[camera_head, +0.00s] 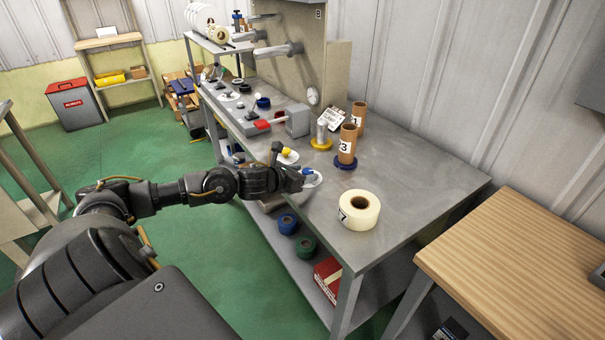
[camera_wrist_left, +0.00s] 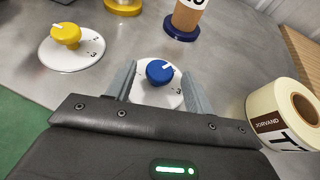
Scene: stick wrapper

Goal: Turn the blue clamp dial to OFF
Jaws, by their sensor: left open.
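The blue clamp dial (camera_wrist_left: 159,72) is a round blue knob with a white pointer mark on a white disc (camera_wrist_left: 172,99) with numbers. In the left wrist view it sits between the two open fingers of my left gripper (camera_wrist_left: 160,85), with room on both sides. The pointer mark aims to the upper right; the OFF label cannot be made out. In the head view the blue dial (camera_head: 307,171) is partly hidden by my left gripper (camera_head: 299,178), which reaches over the table's front edge. My right gripper is not seen.
A yellow dial (camera_wrist_left: 66,36) is to the left of the blue one. A cream tape roll (camera_head: 359,209) stands close on the right. Cardboard tubes (camera_head: 347,146) stand behind on blue bases. The grey table (camera_head: 420,180) is clear at the right.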

